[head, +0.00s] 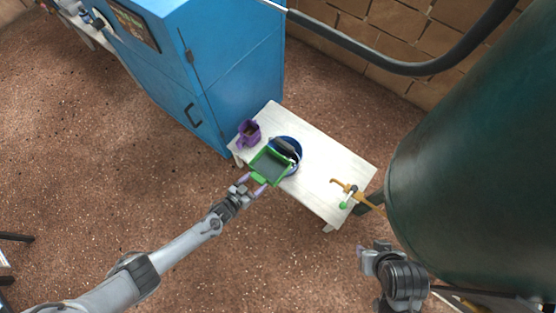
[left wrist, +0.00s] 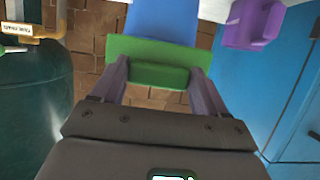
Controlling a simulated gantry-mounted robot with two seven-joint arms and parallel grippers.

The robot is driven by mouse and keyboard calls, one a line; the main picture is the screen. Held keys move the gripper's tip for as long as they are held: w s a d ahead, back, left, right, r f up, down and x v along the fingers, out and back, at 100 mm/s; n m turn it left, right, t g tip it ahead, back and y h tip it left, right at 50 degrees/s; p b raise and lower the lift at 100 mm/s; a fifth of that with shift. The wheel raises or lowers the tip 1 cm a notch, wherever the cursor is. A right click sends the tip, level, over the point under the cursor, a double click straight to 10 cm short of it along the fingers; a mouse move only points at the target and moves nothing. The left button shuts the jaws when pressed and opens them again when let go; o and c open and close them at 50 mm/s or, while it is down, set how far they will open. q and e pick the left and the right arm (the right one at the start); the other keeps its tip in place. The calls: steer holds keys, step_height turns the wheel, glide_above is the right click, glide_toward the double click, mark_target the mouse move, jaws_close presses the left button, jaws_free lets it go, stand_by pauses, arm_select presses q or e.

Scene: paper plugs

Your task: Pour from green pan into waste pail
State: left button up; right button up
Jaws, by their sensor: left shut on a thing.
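The green pan (head: 270,166) is a square tray with a darker inside, over the near-left edge of a small white table. My left gripper (head: 255,185) is shut on its handle; in the left wrist view the fingers clasp the green handle (left wrist: 147,75). A round blue pail (head: 293,144), with something dark across its top, stands just behind the pan and is partly hidden by it. I take it for the waste pail; its blue side also shows in the left wrist view (left wrist: 162,22). I cannot tell what the pan holds. My right gripper (head: 366,260) is apart, at lower right.
A purple container (head: 249,134) stands left of the pail on the white table (head: 336,168). A brass tap with a green knob (head: 343,205) reaches over the table's right end from a large dark green tank (head: 480,170). A blue cabinet (head: 215,70) stands behind at left.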

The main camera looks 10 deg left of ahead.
steer(key=shift+a, duration=0.2)
steer(key=shift+r, duration=0.1)
step_height(320, 180, up, 4)
steer(key=p, duration=0.3)
steer(key=shift+f+p, duration=0.2)
steer(key=shift+p, duration=0.2)
steer(key=shift+d, duration=0.15)
